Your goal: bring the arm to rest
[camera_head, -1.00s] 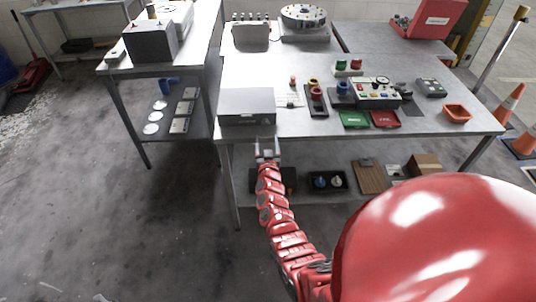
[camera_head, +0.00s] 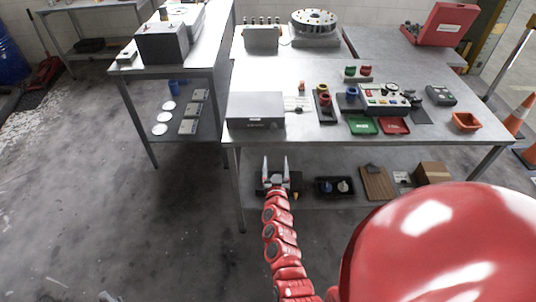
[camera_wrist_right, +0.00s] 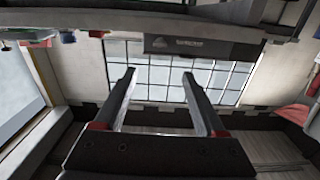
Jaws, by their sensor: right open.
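My right gripper (camera_head: 276,166) is open and empty in the head view. It stands in front of the table's front edge, below the grey box, with its two fingers pointing away from me. Its red arm reaches up from the bottom of the picture. In the right wrist view the two fingers (camera_wrist_right: 160,100) are spread apart with nothing between them. My left gripper is not in view.
The grey table (camera_head: 375,150) carries a grey box (camera_head: 256,110), a green tray (camera_head: 362,126), a red tray (camera_head: 394,126) and an orange bin (camera_head: 466,122). A lower shelf holds a black tray (camera_head: 334,196) and a cardboard box (camera_head: 434,172). The floor at left is open.

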